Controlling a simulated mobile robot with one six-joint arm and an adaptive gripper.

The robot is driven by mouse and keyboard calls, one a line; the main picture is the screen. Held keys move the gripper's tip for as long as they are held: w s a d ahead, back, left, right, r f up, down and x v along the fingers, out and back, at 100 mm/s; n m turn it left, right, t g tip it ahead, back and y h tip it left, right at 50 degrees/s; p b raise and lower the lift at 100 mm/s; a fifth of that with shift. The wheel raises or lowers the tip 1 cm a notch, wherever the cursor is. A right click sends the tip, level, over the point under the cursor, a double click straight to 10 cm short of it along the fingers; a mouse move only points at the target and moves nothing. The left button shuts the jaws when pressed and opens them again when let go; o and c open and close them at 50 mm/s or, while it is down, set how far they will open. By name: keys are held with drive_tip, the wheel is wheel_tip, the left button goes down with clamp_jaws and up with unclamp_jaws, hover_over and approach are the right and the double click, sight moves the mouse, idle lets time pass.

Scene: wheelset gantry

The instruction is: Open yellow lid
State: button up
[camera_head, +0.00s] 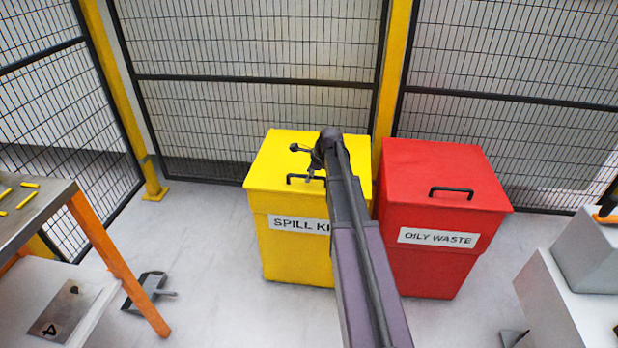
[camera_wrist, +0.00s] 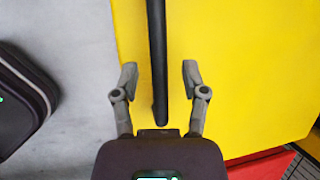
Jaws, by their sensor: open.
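The yellow lid (camera_head: 273,158) lies shut on the yellow bin (camera_head: 290,252) labelled SPILL KIT. Its black bar handle (camera_head: 291,178) is near the lid's front edge, and my arm hides part of the label and the lid's right side. My gripper (camera_head: 306,163) is over the lid at the handle. In the wrist view my gripper (camera_wrist: 159,75) is open, with one finger on each side of the black handle (camera_wrist: 156,50). Gaps show between the handle and both fingers. The yellow lid (camera_wrist: 255,75) fills the middle and right there.
A red OILY WASTE bin (camera_head: 440,190) with its own black handle stands close at the right. Mesh fencing (camera_head: 250,100) with a yellow post (camera_head: 392,70) is behind. An orange-legged table (camera_head: 35,215) is at left, a grey box (camera_head: 588,255) at right.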

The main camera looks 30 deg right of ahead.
idle(0.3)
clamp_jaws()
drive_tip(key=shift+w+a+r, duration=0.1)
